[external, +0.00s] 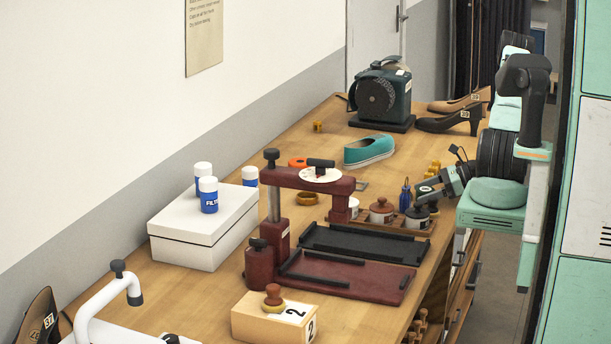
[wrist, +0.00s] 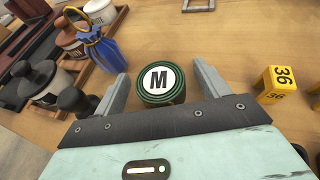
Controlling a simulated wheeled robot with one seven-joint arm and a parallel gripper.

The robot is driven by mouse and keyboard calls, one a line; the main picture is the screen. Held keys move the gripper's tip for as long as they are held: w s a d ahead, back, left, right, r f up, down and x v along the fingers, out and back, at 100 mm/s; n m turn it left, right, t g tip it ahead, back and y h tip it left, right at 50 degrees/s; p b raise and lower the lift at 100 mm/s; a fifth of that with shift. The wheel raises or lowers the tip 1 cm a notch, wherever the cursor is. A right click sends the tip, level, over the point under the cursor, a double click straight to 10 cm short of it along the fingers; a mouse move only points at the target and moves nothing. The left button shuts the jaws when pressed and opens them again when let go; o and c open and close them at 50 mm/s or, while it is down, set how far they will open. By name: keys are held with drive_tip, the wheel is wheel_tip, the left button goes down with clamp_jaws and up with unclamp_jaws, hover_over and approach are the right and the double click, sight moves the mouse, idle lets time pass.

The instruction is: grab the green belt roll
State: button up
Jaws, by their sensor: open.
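The green belt roll (wrist: 160,82) sits on the wooden table in the wrist view. My gripper (wrist: 161,72) is open, with one grey finger to the left of the roll and one to the right. A gap shows between the roll and each finger. In the external view my gripper (external: 430,188) is low over the right edge of the table. I cannot make out the roll in that view.
A blue tied pouch (wrist: 104,48) stands close beside the left finger, with lidded pots (wrist: 45,78) further left. A yellow block marked 36 (wrist: 275,84) lies right of the right finger. A dark red press (external: 310,181) and a teal shoe (external: 369,150) stand on the table.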

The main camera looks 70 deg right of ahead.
drive_tip(key=shift+w, duration=0.1)
drive_tip(key=shift+c, duration=0.3)
drive_tip(key=c, duration=1)
drive_tip(key=shift+c, duration=0.2)
